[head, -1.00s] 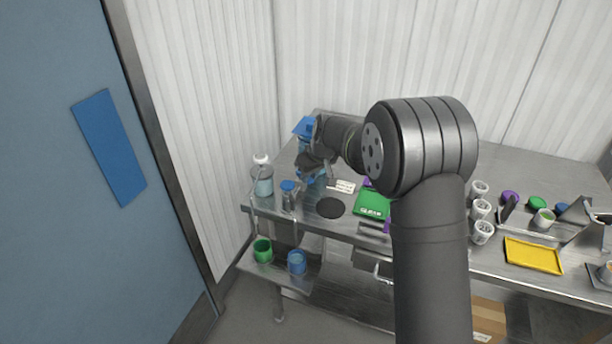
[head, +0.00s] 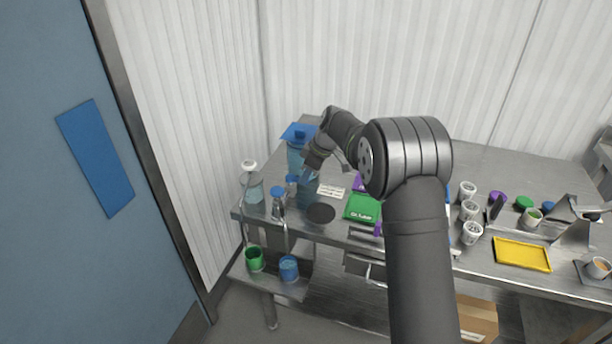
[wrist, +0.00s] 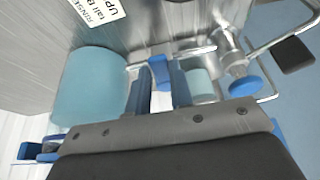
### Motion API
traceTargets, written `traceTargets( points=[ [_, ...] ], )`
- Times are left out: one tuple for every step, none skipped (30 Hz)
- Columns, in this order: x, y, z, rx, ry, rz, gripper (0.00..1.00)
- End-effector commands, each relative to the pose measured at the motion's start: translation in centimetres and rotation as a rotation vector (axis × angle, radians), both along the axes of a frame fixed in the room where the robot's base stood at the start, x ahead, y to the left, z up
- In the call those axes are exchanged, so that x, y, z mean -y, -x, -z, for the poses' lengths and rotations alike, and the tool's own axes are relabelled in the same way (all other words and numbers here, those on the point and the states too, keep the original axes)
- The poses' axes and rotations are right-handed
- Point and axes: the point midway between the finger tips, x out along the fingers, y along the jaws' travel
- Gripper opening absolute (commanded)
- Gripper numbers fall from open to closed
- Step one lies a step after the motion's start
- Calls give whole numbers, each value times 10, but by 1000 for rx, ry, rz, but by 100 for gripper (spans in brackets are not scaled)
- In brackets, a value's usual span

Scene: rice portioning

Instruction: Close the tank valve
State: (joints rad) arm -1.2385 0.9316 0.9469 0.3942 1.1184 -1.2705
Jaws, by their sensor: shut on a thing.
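The tank is a translucent blue cylinder with a blue lid (head: 298,133) at the back left of the steel bench in the head view. In the wrist view a pale blue cylinder (wrist: 92,88), which looks like the tank, fills the left side beside my fingers. My gripper (wrist: 160,80) has its two fingers at a small blue piece (wrist: 159,66), which looks like the valve handle, and is shut on it. In the head view my gripper (head: 309,172) is at the tank's front, and the fingertips and valve are too small to make out. The valve's setting cannot be told.
A steel bottle with a blue cap (head: 278,193) and a jar with a white top (head: 252,187) stand close left. A black disc (head: 320,213) and green box (head: 362,208) lie in front. Green (head: 255,259) and blue (head: 289,268) cups sit on the lower shelf.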

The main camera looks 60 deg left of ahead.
Motion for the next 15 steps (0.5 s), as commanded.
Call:
traceTargets(
  points=[
    [-1, 0, -2, 1, -4, -5, 0],
    [-1, 0, -1, 1, -4, -7, 0],
    [-1, -1, -1, 1, -4, -9, 0],
    [-1, -1, -1, 2, -4, -10, 0],
    [-1, -1, -2, 2, -5, -11, 0],
    [-1, -1, -1, 2, -5, -11, 0],
    [-1, -1, -1, 2, -5, -11, 0],
    [-1, -1, -1, 2, -5, -11, 0],
    [-1, -1, -1, 2, -5, -11, 0],
    [-1, -1, -1, 2, -5, -11, 0],
    [-1, -1, -1, 2, -5, -11, 0],
    [-2, -1, -2, 2, -5, -11, 0],
    [-2, -1, -2, 2, -5, -11, 0],
    [-2, -1, -2, 2, -5, -11, 22],
    [-2, -1, -2, 2, -5, -11, 30]
  ],
)
